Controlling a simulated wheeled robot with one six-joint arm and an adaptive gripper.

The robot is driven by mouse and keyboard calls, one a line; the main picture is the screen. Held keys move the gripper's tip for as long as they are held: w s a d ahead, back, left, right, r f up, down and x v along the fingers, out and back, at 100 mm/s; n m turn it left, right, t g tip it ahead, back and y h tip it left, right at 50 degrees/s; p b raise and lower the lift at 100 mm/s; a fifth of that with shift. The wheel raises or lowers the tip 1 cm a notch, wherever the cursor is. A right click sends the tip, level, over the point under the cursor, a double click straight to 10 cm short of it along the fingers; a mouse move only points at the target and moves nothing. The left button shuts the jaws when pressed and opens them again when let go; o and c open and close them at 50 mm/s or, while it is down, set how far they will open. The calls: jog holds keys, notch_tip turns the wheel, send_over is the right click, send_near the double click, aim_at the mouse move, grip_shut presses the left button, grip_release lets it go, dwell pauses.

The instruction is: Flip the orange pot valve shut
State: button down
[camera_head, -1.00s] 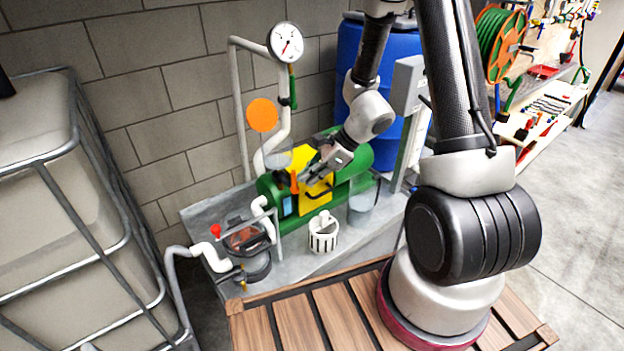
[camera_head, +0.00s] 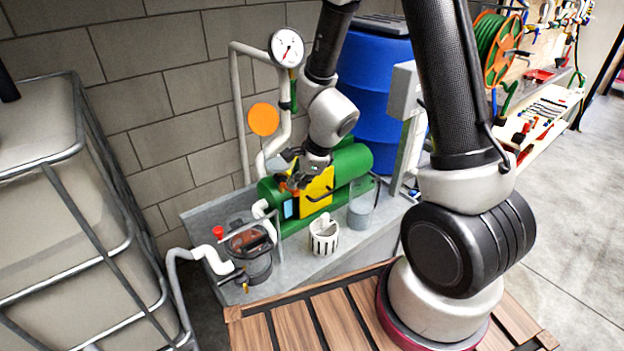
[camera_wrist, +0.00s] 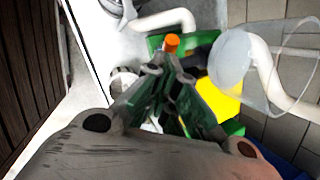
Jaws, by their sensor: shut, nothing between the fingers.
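An orange handle (camera_head: 283,187) stands at the left end of the green pump body (camera_head: 352,163), mostly hidden by my gripper in the head view. In the wrist view its orange top (camera_wrist: 171,42) shows just beyond my fingertips. My gripper (camera_head: 288,181) is shut and empty, very close to the handle; I cannot tell whether it touches. A clear strainer pot (camera_head: 249,262) sits left of the pump. A small orange-yellow lever (camera_head: 245,287) shows low at the pot's front.
A white slotted basket (camera_head: 324,238) and a clear container (camera_head: 361,212) stand in front of the pump. The gauge (camera_head: 286,47) and upright pipes rise behind. A caged tank (camera_head: 60,220) stands at left.

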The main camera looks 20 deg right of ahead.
aim_at(291, 190)
jog(key=shift+a+f, duration=0.1)
jog(key=shift+a, duration=0.45)
jog(key=h, duration=0.2)
jog(key=a+t+h, duration=0.1)
jog(key=h, duration=0.1)
jog(key=s+a+f+n+h, duration=0.1)
jog(key=shift+t+h, duration=0.4)
jog(key=shift+r, duration=0.75)
jog(key=shift+d, duration=0.1)
